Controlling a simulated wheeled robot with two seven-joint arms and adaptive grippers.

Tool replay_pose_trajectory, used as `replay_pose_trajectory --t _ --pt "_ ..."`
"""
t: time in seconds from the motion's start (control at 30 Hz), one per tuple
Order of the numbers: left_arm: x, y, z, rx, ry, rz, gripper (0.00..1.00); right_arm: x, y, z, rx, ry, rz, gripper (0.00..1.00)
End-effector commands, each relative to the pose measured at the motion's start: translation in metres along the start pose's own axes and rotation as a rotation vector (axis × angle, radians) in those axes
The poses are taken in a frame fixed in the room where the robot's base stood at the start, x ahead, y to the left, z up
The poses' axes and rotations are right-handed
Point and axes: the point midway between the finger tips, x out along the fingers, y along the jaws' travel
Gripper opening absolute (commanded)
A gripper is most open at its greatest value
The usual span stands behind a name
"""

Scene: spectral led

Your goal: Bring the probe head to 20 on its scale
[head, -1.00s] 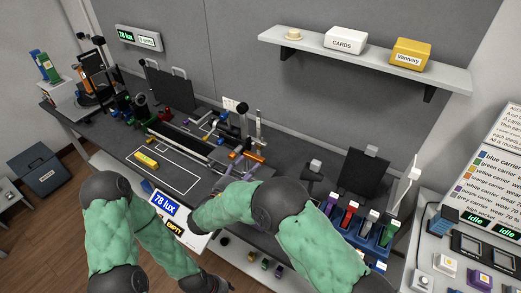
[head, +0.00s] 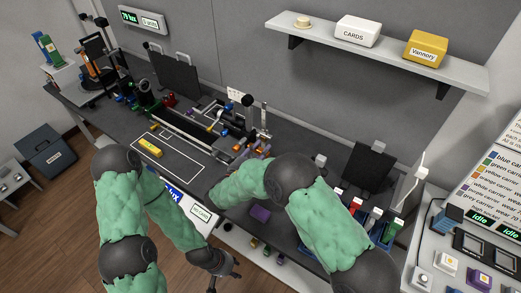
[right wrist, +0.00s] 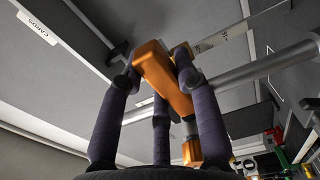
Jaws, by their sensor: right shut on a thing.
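In the right wrist view, my right gripper (right wrist: 160,75) is shut on an orange part (right wrist: 165,80) beside a metal rod (right wrist: 262,65). A flat metal strip with marks (right wrist: 225,38), perhaps the scale, runs behind it; I cannot read its numbers. In the head view the right gripper is near orange and purple parts (head: 265,150) at the bench's rail, mostly hidden by my arm. An upright metal strip (head: 264,120) stands behind. I cannot tell which part is the probe head. My left gripper (head: 226,276) hangs low, in front of the bench; its fingers are unclear.
A black optical rail (head: 185,133) with several mounts crosses the bench. A yellow block (head: 150,147) lies in a white outline. A wall display (head: 142,19) seems to read 79 lux. A shelf (head: 380,50) holds boxes.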

Motion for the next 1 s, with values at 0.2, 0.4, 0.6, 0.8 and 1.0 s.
replay_pose_trajectory --t 0.2,0.4,0.6,0.8,1.0 --pt "0.007 -0.003 0.0 0.0 0.0 0.0 0.4 0.0 -0.007 0.0 0.0 -0.001 0.0 0.0" --pt "0.026 -0.009 -0.001 0.0 0.0 0.0 0.4 0.0 -0.028 0.0 0.0 -0.001 -0.001 0.0" --pt "0.04 -0.014 -0.002 0.0 0.0 0.0 0.4 0.0 -0.042 0.0 -0.001 -0.001 -0.002 0.0" --pt "0.038 -0.014 -0.002 0.0 0.0 0.0 0.4 0.0 -0.04 0.0 -0.001 -0.001 -0.002 0.0" --pt "0.038 -0.013 -0.002 0.0 0.001 0.0 0.4 0.0 -0.039 0.0 0.0 -0.001 0.0 0.57"
